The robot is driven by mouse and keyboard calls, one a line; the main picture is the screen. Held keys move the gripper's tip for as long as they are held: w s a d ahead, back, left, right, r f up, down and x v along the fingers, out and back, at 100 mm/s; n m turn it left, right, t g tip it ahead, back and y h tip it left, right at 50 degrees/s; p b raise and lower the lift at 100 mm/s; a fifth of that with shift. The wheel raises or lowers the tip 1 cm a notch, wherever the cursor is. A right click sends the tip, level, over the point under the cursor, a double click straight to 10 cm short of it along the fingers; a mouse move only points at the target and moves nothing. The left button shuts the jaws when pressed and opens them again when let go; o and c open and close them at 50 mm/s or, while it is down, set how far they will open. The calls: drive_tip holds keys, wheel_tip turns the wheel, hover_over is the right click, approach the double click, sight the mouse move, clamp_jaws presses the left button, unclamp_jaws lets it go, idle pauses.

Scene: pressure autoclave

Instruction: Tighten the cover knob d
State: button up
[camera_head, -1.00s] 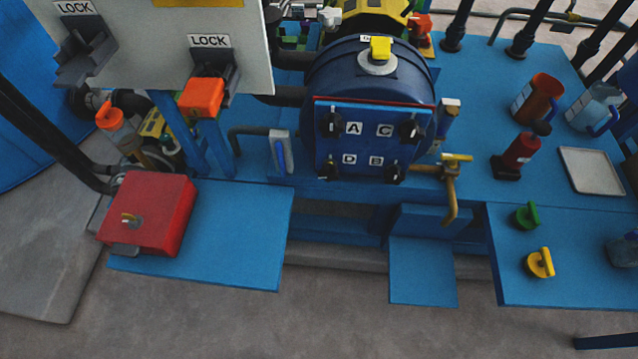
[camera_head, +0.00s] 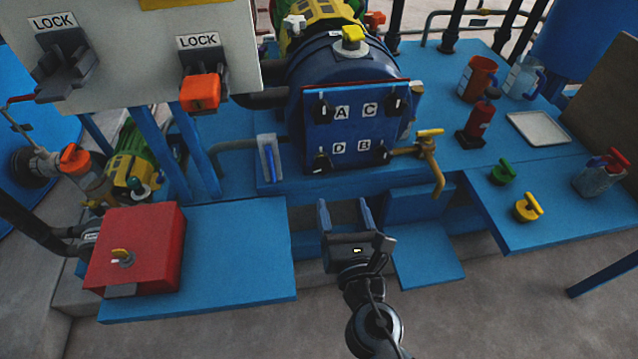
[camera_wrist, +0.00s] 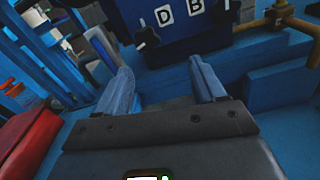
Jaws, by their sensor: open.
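The blue square cover (camera_head: 355,128) of the autoclave carries four labels, A, C, D and B, each with a black knob near a corner. Knob d (camera_head: 321,163) is the black one at the lower left, beside the D label. It also shows in the wrist view (camera_wrist: 147,39), above and between my fingers. My gripper (camera_head: 343,204) is open and empty, with its fingers pointing up toward the cover. It is below and slightly right of knob d, apart from it. The wrist view shows both fingers (camera_wrist: 162,75) spread.
A brass valve with a yellow handle (camera_head: 430,133) sticks out right of the cover. A blue upright lever (camera_head: 268,160) stands to its left. A red box (camera_head: 135,250) lies on the left blue shelf (camera_head: 235,235). A lower blue step (camera_head: 428,260) is right of my gripper.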

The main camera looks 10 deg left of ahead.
sight(323, 166)
drive_tip(key=shift+n, duration=0.9)
drive_tip(key=shift+s+a+r+b+x, duration=0.1)
drive_tip(key=shift+a+r+b+x, duration=0.15)
drive_tip(key=shift+x, duration=1.35)
drive_tip(key=shift+s+a+r+x, duration=0.15)
drive_tip(key=shift+a+x, duration=0.25)
drive_tip(key=shift+x, duration=1.2)
drive_tip(key=shift+a+r+b+x, duration=0.15)
drive_tip(key=shift+a+r+x, duration=0.15)
drive_tip(key=shift+x, duration=1.35)
drive_tip(key=c, duration=1.1)
drive_tip(key=shift+o, duration=0.2)
